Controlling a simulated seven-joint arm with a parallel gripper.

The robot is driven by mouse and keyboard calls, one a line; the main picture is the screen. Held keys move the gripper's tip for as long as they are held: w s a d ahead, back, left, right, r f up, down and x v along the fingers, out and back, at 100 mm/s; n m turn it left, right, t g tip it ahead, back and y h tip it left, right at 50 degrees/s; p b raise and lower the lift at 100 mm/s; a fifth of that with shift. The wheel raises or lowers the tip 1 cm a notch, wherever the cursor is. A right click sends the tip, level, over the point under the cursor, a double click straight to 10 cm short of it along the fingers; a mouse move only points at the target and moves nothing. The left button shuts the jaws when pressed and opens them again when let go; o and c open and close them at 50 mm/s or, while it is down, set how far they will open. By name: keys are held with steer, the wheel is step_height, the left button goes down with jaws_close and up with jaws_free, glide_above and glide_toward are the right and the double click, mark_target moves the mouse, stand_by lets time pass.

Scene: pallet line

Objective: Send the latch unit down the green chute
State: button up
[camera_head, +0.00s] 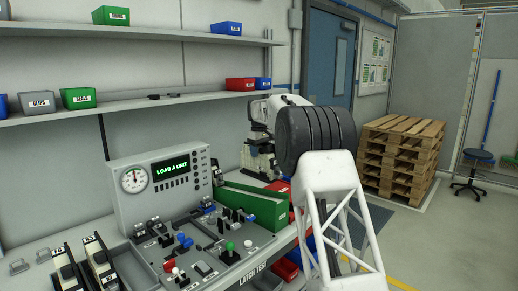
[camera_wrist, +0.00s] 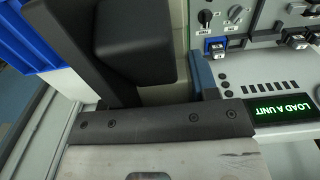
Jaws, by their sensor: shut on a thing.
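My gripper (camera_head: 262,150) is beyond the tester, partly behind my own arm, over the far end of the bench. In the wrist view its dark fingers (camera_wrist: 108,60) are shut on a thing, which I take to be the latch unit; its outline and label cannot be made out. The green chute (camera_head: 252,203) is a long green trough right of the tester, and my gripper is above and beyond its far end. The tester (camera_head: 160,180) has a gauge and a lit display reading "LOAD A UNIT"; the display also shows upside down in the wrist view (camera_wrist: 283,108).
Dark units (camera_head: 101,262) stand at the bench's left front. The latch test panel (camera_head: 205,250) carries several levers and knobs. Red pieces (camera_head: 286,268) show below the bench edge. Shelves with small bins are above. Stacked pallets (camera_head: 402,155) stand on the floor at right.

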mark_target(259, 170)
steer(key=shift+f, duration=4.65)
steer(key=o, duration=1.5)
steer(key=shift+o, duration=0.2)
steer(key=shift+f, duration=0.1)
steer(key=shift+r, duration=3.95)
